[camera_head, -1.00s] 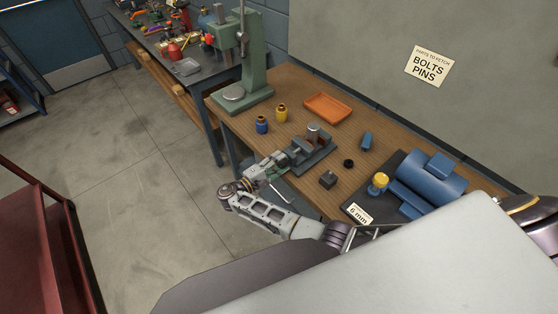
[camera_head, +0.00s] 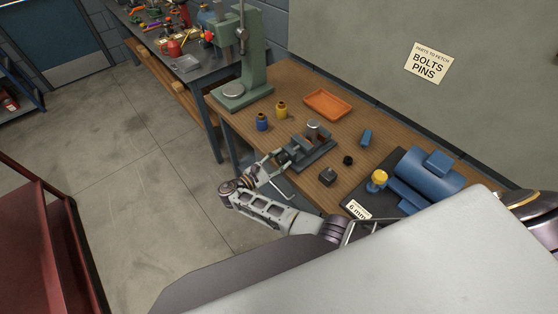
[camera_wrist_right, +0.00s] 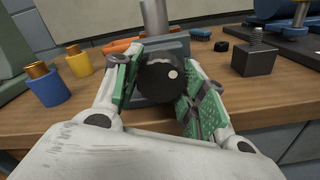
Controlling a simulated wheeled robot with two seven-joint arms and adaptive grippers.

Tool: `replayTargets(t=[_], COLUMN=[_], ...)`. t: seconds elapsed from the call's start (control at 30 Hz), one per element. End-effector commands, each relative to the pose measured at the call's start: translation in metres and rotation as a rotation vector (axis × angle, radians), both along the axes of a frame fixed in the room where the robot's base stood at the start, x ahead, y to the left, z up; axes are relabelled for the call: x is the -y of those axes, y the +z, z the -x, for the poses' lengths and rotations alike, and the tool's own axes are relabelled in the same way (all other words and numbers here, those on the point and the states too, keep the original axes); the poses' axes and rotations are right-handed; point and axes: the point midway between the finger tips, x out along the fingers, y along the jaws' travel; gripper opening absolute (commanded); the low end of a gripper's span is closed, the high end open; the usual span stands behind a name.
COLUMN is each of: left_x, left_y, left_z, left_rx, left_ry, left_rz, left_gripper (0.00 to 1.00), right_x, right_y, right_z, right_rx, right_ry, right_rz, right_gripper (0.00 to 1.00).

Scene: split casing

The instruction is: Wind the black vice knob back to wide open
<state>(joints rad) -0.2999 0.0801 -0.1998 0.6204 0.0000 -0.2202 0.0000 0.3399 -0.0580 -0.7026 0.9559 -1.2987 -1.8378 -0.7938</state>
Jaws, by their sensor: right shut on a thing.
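The small grey vice (camera_head: 318,152) stands on the wooden bench near its front edge, with a metal cylinder (camera_wrist_right: 154,18) upright at it. The round black knob (camera_wrist_right: 160,78) faces the right wrist camera, with a small pale dot on its face. My right gripper (camera_head: 279,160) reaches in from the front edge of the bench. Its green-padded fingers (camera_wrist_right: 158,84) are shut on the knob, one on each side. The knob is too small to make out clearly in the head view. The gap between the vice jaws is hard to judge. My left gripper is not in view.
A blue bottle (camera_head: 262,122) and a yellow bottle (camera_head: 282,110) stand left of the vice, and an orange tray (camera_head: 328,104) lies behind. A dark block (camera_head: 327,177), a black ring (camera_head: 348,160) and a blue casing (camera_head: 428,180) are to the right. A green press (camera_head: 250,70) stands at the left end.

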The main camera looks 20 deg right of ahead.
Motion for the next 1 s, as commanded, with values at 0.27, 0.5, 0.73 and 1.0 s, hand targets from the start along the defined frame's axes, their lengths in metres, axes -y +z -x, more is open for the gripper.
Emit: replayTargets(t=[0.27, 0.5, 0.73, 1.0], left_x=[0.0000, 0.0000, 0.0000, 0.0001], left_y=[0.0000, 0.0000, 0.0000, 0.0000], left_z=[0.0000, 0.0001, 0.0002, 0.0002], left_rx=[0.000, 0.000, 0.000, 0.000], left_ry=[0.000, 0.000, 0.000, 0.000], left_rz=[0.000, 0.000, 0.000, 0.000], left_gripper=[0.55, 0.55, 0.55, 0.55], right_x=[0.0000, 0.0002, 0.0005, 0.0007], right_y=[0.0001, 0.0002, 0.0003, 0.0006], right_z=[0.0003, 0.0006, 0.0011, 0.0014], right_rx=[-0.202, -0.377, -0.544, -0.708], right_ry=[0.001, 0.001, 0.000, 0.000], right_rz=[0.074, 0.137, 0.198, 0.259], right_gripper=[0.18, 0.18, 0.18, 0.18])
